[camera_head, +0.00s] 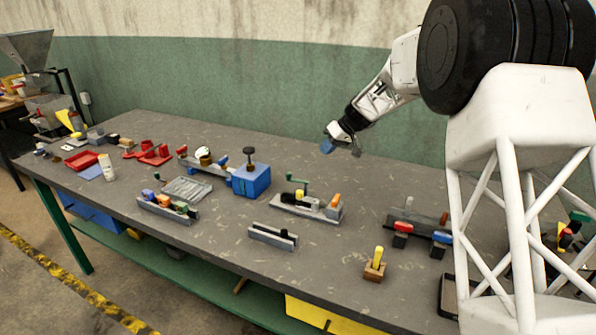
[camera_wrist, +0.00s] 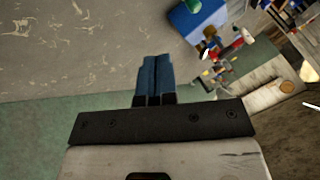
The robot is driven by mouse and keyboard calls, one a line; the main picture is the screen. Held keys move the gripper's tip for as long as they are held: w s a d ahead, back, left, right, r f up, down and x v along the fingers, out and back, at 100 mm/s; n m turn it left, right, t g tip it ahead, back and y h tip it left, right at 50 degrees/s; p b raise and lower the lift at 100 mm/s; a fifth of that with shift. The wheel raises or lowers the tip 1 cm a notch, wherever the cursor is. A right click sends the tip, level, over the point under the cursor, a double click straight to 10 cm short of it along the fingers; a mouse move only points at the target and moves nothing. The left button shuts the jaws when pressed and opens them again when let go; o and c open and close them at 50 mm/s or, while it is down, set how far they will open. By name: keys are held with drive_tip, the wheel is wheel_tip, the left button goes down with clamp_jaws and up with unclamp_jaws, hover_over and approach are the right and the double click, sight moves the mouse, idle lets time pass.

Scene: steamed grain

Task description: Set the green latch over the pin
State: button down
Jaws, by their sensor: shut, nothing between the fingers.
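A green latch-like lever (camera_head: 297,182) stands on a grey base plate (camera_head: 280,206) near the middle of the table. A yellow piece and an orange block (camera_head: 334,201) are on the same plate. A small pale upright piece beside the lever may be the pin, but it is too small to be sure. My gripper (camera_head: 341,148) is above the back of the table, up and to the right of the lever, apart from everything. Its blue fingers (camera_wrist: 157,76) are together and empty in the wrist view. I cannot make out the latch in the wrist view.
A blue box with a black knob (camera_head: 251,181) stands left of the latch plate. A grey slotted block (camera_head: 272,236) and a wooden block with a yellow peg (camera_head: 375,264) are in front. Red and blue handled pieces (camera_head: 403,228) lie to the right. The table's back is clear.

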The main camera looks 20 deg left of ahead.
drive_tip(key=shift+w+a+f, duration=0.1)
drive_tip(key=shift+a+f, duration=0.1)
drive_tip(key=shift+a, duration=0.1)
drive_tip(key=shift+a+f, duration=0.1)
drive_tip(key=shift+f, duration=0.05)
drive_tip(key=s+a+f, duration=0.5)
drive_tip(key=a+f, duration=0.2)
drive_tip(key=a, duration=0.1)
drive_tip(key=shift+f, duration=0.35)
idle(0.4)
